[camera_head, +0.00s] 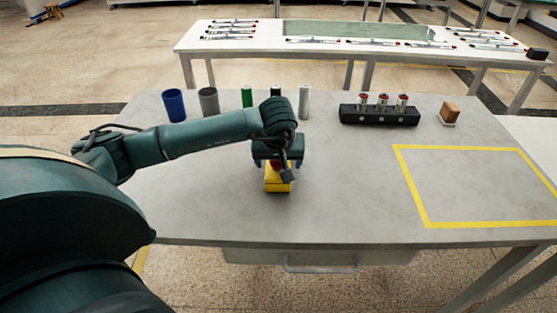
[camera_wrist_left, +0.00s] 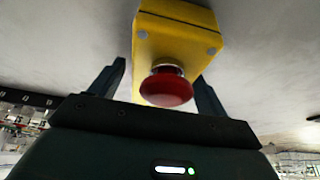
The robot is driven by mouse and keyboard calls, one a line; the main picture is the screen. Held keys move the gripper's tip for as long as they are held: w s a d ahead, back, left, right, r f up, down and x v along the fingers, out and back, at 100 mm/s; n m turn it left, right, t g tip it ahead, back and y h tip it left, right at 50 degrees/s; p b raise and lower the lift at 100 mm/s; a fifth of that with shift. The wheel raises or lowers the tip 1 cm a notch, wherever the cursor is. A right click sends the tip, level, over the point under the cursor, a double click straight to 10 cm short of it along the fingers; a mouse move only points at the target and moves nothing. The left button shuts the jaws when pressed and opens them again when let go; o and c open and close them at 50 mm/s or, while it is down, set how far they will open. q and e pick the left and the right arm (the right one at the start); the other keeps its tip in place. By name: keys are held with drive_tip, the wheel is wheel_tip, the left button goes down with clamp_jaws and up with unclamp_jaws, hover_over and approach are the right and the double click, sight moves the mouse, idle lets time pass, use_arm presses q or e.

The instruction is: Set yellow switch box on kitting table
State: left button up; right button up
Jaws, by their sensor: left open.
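The yellow switch box (camera_head: 278,184) is on the grey table (camera_head: 340,200), left of the yellow taped rectangle. My left gripper (camera_head: 278,166) is directly above it, pointing down, and hides its upper part. In the left wrist view the yellow switch box (camera_wrist_left: 178,40) shows its red mushroom button (camera_wrist_left: 166,87) facing the gripper. The two fingers of my left gripper (camera_wrist_left: 160,85) stand on either side of the button, spread apart, with visible gaps. My right gripper is in neither view.
A blue cup (camera_head: 174,105), a grey cup (camera_head: 209,101) and several cylinders stand along the back edge. A black block with red-topped parts (camera_head: 379,116) and a brown-and-white object (camera_head: 449,113) are at back right. The taped rectangle (camera_head: 480,224) is empty.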

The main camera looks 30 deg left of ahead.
use_arm(q)
drive_tip(key=shift+r, duration=0.1)
drive_tip(key=v, duration=1.1)
drive_tip(key=shift+r, duration=0.15)
drive_tip(key=shift+s+d+r, duration=0.1)
drive_tip(key=shift+s+r, duration=0.05)
drive_tip(key=shift+r, duration=0.25)
